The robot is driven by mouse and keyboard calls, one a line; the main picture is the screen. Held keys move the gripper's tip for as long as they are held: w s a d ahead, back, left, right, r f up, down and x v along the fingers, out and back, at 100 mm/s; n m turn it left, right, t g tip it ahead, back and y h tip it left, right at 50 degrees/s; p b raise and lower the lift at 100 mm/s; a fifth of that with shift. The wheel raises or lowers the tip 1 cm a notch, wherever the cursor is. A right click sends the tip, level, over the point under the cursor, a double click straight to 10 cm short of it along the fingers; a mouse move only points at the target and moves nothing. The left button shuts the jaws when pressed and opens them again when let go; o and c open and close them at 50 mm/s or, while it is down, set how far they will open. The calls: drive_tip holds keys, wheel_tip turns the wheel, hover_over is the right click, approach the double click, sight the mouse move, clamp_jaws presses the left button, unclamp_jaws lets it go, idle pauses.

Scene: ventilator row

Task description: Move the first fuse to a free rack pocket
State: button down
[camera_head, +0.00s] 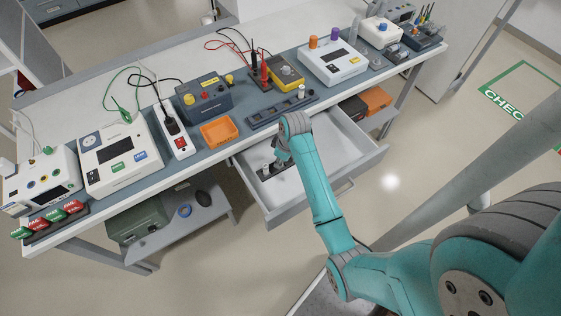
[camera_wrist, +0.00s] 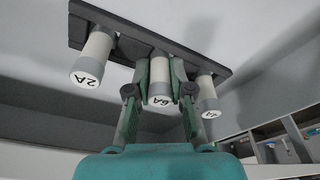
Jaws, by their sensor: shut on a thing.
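In the wrist view, three white cylindrical fuses stand in a dark holder strip (camera_wrist: 140,42). The left fuse (camera_wrist: 93,58) reads 2A, upside down. The middle fuse (camera_wrist: 159,82) seems to read 6A. The label of the right fuse (camera_wrist: 206,95) is hard to read. My gripper (camera_wrist: 160,75) is shut on the middle fuse, one finger on each side, with the fuse still at the strip. In the head view, the strip (camera_head: 264,176) lies in the open drawer, partly behind my gripper (camera_head: 281,160). The dark rack (camera_head: 268,117) with several pockets lies at the bench's front edge above the drawer.
The open drawer (camera_head: 371,161) sticks out under the bench. A white upright piece (camera_head: 301,91) stands at the rack's right end. An orange tray (camera_head: 219,132) is left of the rack. A yellow meter (camera_head: 286,76) and black-and-red probes are behind it.

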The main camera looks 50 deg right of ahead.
drive_tip(key=shift+r, duration=0.1)
drive_tip(key=shift+r, duration=2.35)
idle(0.5)
